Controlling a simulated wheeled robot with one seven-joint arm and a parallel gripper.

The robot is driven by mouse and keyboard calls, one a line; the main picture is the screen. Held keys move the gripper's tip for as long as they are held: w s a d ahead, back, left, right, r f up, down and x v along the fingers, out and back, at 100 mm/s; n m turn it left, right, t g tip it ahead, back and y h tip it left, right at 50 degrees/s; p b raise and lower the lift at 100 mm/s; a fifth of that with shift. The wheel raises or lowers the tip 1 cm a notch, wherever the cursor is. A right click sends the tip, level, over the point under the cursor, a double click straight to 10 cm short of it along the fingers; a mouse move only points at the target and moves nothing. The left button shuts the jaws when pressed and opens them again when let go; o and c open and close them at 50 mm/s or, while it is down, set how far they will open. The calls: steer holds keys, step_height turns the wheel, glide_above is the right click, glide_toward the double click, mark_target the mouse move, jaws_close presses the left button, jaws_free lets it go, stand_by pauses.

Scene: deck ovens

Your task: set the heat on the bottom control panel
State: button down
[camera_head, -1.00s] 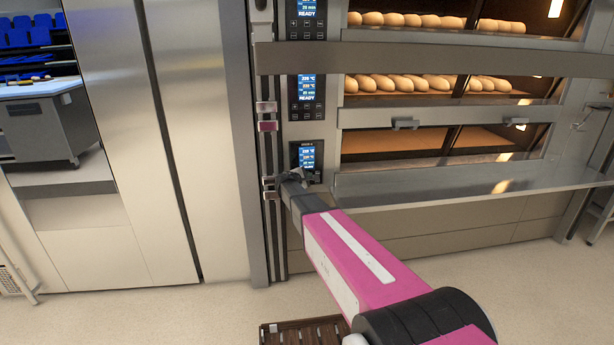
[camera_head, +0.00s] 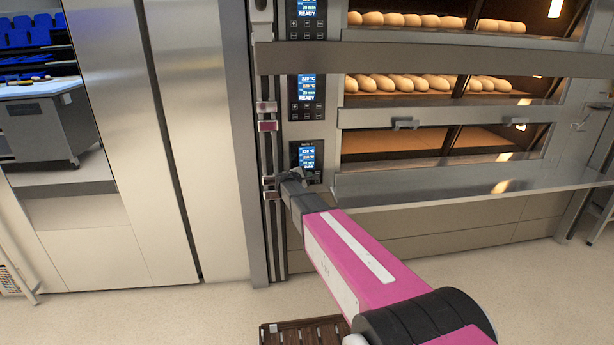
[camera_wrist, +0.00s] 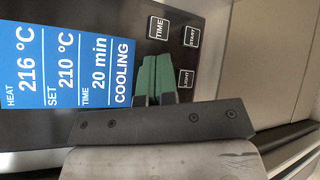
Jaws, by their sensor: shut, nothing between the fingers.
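The bottom control panel (camera_head: 308,157) is a black unit with a lit blue display, low on the oven's left column. In the wrist view its display (camera_wrist: 62,50) is turned sideways and reads heat 216 °C, set 210 °C, time 20 min, COOLING. White-outlined keys TIME (camera_wrist: 158,28), START (camera_wrist: 193,36) and LIGHT (camera_wrist: 186,78) show beside it. My gripper (camera_head: 300,176) is at the lower part of this panel. Its green fingertips (camera_wrist: 154,75) are together, empty, over the key area beside the display. They hide other keys. I cannot tell whether they touch the panel.
Two similar panels, the middle one (camera_head: 307,98) and the upper one (camera_head: 306,18), sit above. A steel ledge (camera_head: 470,180) juts out right of the bottom panel, and a long bar (camera_head: 430,60) crosses higher up. A slatted wooden thing (camera_head: 303,332) lies on the floor.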

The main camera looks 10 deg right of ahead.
stand_by(0.5)
steer(key=shift+s, duration=0.7)
steer(key=shift+s, duration=0.1)
steer(key=s, duration=0.4)
steer(key=shift+s, duration=0.4)
steer(key=s+d+f+m+g+y, duration=0.2)
steer(key=s+f+m+g, duration=0.15)
steer(key=s, duration=0.45)
steer(key=s+d+f+m+g+y, duration=0.1)
steer(key=s+f+m+g+y, duration=0.2)
steer(key=s, duration=0.5)
steer(key=s+d+f+m+g, duration=0.25)
steer(key=s+m, duration=0.25)
steer(key=s, duration=0.3)
steer(key=s+a+f+m+g+y, duration=0.1)
steer(key=s+a+m+y, duration=0.3)
steer(key=s, duration=0.7)
steer(key=shift+a+f+g+y, duration=0.2)
steer(key=shift+a+g+y, duration=0.3)
steer(key=shift+a+y, duration=0.25)
